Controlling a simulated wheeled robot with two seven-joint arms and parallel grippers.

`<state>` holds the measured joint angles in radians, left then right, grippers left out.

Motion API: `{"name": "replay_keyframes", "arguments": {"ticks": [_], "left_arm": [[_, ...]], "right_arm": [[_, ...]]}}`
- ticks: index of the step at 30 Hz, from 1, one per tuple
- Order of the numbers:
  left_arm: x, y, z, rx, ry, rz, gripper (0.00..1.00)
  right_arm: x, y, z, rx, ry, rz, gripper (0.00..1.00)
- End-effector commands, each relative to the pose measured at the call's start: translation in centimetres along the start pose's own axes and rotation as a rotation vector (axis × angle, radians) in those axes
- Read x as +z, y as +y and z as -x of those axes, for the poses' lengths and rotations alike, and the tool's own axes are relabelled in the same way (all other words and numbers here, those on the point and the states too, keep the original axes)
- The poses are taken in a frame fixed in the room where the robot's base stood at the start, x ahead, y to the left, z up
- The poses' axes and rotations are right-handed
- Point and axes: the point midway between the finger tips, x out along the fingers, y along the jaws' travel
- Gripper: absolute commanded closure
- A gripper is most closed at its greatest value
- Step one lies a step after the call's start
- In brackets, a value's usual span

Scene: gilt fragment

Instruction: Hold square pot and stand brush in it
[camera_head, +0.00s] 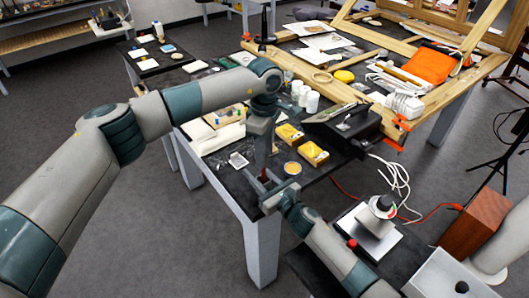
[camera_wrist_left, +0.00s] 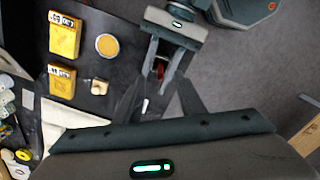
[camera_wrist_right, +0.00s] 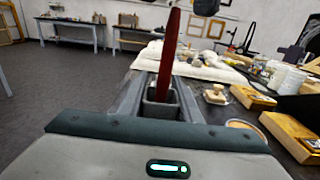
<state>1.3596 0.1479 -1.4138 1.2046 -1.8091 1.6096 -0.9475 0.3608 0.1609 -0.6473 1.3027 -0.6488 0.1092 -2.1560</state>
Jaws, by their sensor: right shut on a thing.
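A small grey square pot (camera_wrist_right: 161,103) is between the fingers of my right gripper (camera_wrist_right: 158,90), which is shut on it at the near corner of the black table. The dark red brush (camera_wrist_right: 168,55) stands in the pot, leaning slightly; its lower end is hidden inside. In the left wrist view the brush (camera_wrist_left: 159,68) shows from above between the right gripper's fingers. My left gripper (camera_wrist_left: 160,92) is open, its fingers spread apart and apparently empty.
An amber round dish (camera_head: 292,168) and yellow boxes (camera_head: 314,153) lie beside the grippers. White jars (camera_head: 312,101) and a black case (camera_head: 345,122) stand farther back. The table edge is close to the pot, with open floor beyond.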

Motion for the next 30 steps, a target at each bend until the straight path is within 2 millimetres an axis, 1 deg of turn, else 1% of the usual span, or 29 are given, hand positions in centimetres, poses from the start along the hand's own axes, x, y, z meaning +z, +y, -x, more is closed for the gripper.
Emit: {"name": "replay_keyframes", "arguments": {"ticks": [9,10,11,12,23,26,30], "left_arm": [[0.0,0.0,0.0,0.0,0.0,0.0,0.64],[0.0,0.0,0.0,0.0,0.0,0.0,0.64],[0.0,0.0,0.0,0.0,0.0,0.0,0.64],[0.0,0.0,0.0,0.0,0.0,0.0,0.64],[0.0,0.0,0.0,0.0,0.0,0.0,0.64],[0.0,0.0,0.0,0.0,0.0,0.0,0.64],[0.0,0.0,0.0,0.0,0.0,0.0,0.64]], "right_arm": [[0.0,0.0,0.0,0.0,0.0,0.0,0.91],[0.0,0.0,0.0,0.0,0.0,0.0,0.65],[0.0,0.0,0.0,0.0,0.0,0.0,0.57],[0.0,0.0,0.0,0.0,0.0,0.0,0.48],[0.0,0.0,0.1,0.0,0.0,0.0,0.47],[0.0,0.0,0.5,0.0,0.0,0.001,0.47],[-0.1,-0.1,1.8,-0.001,0.002,0.001,0.47]]}}
